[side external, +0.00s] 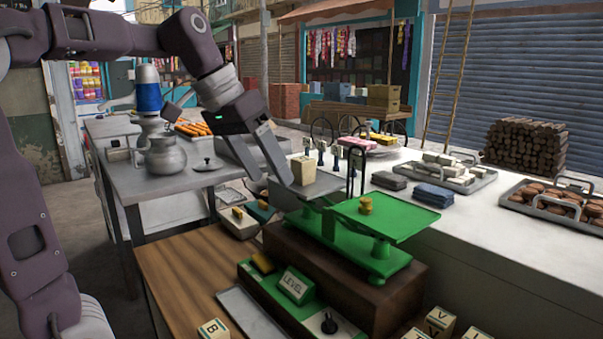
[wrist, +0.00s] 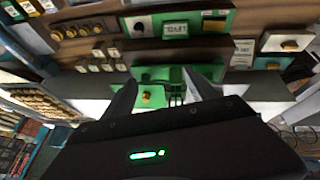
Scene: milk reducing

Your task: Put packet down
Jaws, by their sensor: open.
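A small cream packet (side external: 303,170) stands upright, apparently on the grey left pan (side external: 322,186) of a green balance scale (side external: 370,255). My gripper (side external: 272,179) is open and tilted, just left of the packet in the side view. No contact between finger and packet can be made out. In the wrist view my open fingers (wrist: 164,95) spread around part of the green scale. Brass weights (side external: 366,204) sit on the green right pan (side external: 405,216); they also show in the wrist view (wrist: 147,97). I cannot make out the packet in the wrist view.
The scale stands on a dark wooden box (side external: 405,298). A green "LEVEL" block (side external: 296,285) is in front. Lettered blocks (side external: 438,321) lie at the front edge. A metal pot (side external: 166,155) stands on the left table. Trays of goods (side external: 445,178) line the white counter at right.

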